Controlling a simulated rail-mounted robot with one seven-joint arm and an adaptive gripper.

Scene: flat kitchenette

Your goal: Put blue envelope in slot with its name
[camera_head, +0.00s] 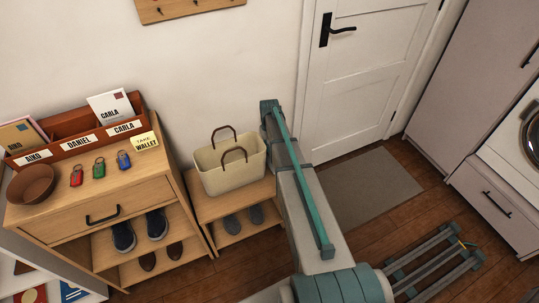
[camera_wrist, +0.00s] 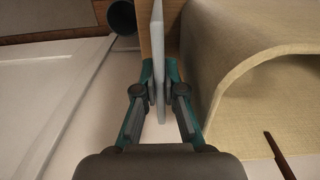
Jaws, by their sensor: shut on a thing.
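In the wrist view, my gripper (camera_wrist: 160,90) is shut on a thin pale blue-grey flat piece (camera_wrist: 158,45), seen edge-on, which fits the blue envelope; its name cannot be read. In the head view my gripper and the envelope are hidden behind my arm, near the basket. The reddish-brown letter holder (camera_head: 73,144) stands on the cabinet at the left. Its slot labels read AIKO (camera_head: 33,157), DANIEL (camera_head: 79,142) and CARLA (camera_head: 124,128). A yellowish envelope (camera_head: 19,136) stands in the AIKO slot and a white CARLA envelope (camera_head: 110,105) in the CARLA slot. The DANIEL slot shows no envelope.
A beige basket (camera_head: 230,170) stands on the low bench and also fills the right of the wrist view (camera_wrist: 240,75). A bowl (camera_head: 32,184), several key fobs (camera_head: 99,168) and a yellow note (camera_head: 147,142) lie before the holder. The door (camera_head: 355,80) is shut.

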